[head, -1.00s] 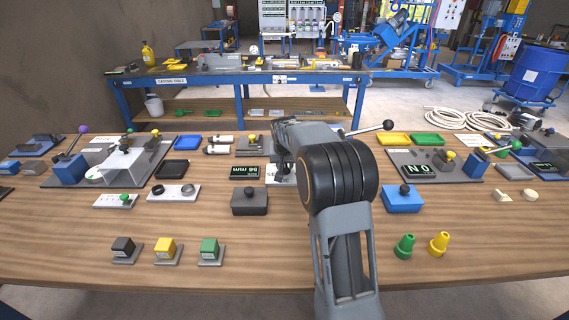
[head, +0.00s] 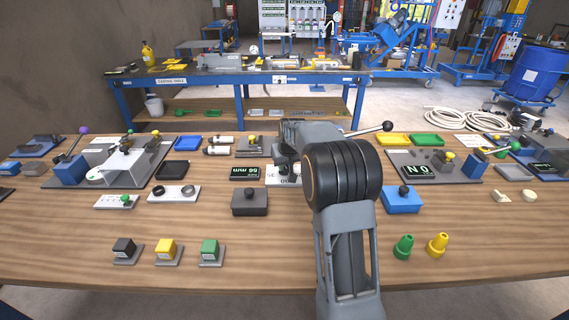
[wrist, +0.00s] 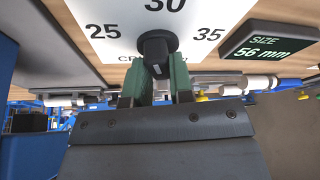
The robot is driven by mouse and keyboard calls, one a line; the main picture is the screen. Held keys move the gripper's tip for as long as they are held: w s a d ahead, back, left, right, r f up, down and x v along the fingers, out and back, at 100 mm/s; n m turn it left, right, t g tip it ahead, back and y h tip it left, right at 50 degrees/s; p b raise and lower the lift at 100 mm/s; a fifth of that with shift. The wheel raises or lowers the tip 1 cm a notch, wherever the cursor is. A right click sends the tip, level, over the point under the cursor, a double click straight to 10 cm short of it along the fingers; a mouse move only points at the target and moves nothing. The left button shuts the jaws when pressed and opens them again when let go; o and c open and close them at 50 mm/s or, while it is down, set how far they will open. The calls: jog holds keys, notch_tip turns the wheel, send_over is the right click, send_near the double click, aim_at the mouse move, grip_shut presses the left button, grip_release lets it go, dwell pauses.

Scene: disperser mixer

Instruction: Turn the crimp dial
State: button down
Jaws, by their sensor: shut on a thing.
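The crimp dial (wrist: 157,45) is a round black knob on a white plate (wrist: 112,42) printed with 25, 30 and 35. The label below the knob is partly covered by my gripper. My gripper (wrist: 155,72) is shut on the dial, with one green finger on each side of its grip. A dark size display (wrist: 272,42) right of the plate reads 56 mm. In the head view my arm hides the dial and most of its plate; the size display (head: 245,173) shows just left of the plate.
A dark box with a black knob (head: 250,203) stands in front of the display. A blue box with a black knob (head: 401,200) is right of my arm.

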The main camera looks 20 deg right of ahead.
jog(key=n+y, duration=0.1)
jog(key=n, duration=0.2)
jog(key=shift+d+f+n+y+b, duration=0.1)
jog(key=shift+n+y+b, duration=0.2)
jog(key=shift+n+g+y+b, duration=0.4)
jog(key=shift+n+y, duration=0.4)
jog(key=shift+n, duration=1.5)
jog(key=c, duration=1)
grip_release()
jog(key=p+v, duration=0.1)
jog(key=v, duration=1.3)
jog(key=shift+w, duration=0.2)
